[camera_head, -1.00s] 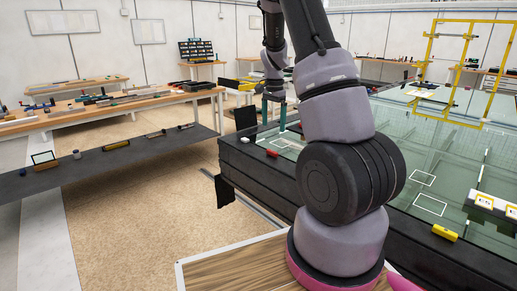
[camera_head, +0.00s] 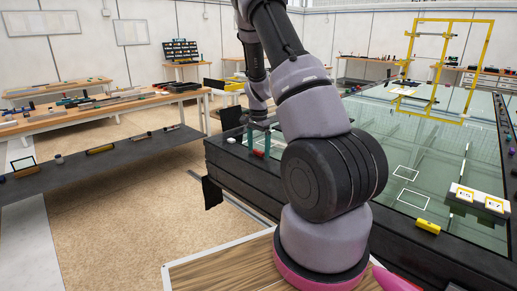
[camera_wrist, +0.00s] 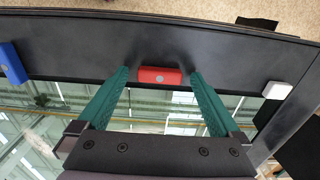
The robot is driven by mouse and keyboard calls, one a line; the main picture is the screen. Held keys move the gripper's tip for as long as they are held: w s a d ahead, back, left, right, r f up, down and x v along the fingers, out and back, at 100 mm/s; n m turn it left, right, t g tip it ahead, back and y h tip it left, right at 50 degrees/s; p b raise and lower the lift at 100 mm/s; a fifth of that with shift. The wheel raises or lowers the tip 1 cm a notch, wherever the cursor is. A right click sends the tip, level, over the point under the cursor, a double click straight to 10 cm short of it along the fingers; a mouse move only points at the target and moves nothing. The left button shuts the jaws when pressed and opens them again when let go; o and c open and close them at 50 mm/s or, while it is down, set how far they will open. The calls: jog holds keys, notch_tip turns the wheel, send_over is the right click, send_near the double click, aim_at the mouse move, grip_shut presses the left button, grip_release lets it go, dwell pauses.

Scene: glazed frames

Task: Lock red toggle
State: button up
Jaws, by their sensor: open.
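The red toggle (camera_wrist: 163,76) is a small red block with a grey dot, on the black frame edge of the glass-topped table. In the wrist view it lies between the tips of my gripper's two green fingers (camera_wrist: 160,80), with a gap on each side. In the head view the red toggle (camera_head: 257,153) shows small beside my gripper (camera_head: 257,143), which points down at the table's left edge. My gripper is open and holds nothing. Whether the fingertips are at the toggle's height, I cannot tell.
In the wrist view a blue block (camera_wrist: 12,62) sits left on the same black frame (camera_wrist: 230,60), and a white block (camera_wrist: 277,90) sits right. A yellow block (camera_head: 427,226) is on the near edge. A yellow frame (camera_head: 442,75) stands on the glass.

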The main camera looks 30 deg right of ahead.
jog(key=c, duration=1.4)
jog(key=shift+n, duration=0.3)
jog(key=n, duration=0.3)
jog(key=shift+n, duration=0.3)
jog(key=n, duration=0.4)
jog(key=shift+n, duration=0.3)
jog(key=n, duration=0.4)
jog(key=shift+n, duration=0.3)
jog(key=n, duration=0.4)
jog(key=shift+n, duration=0.3)
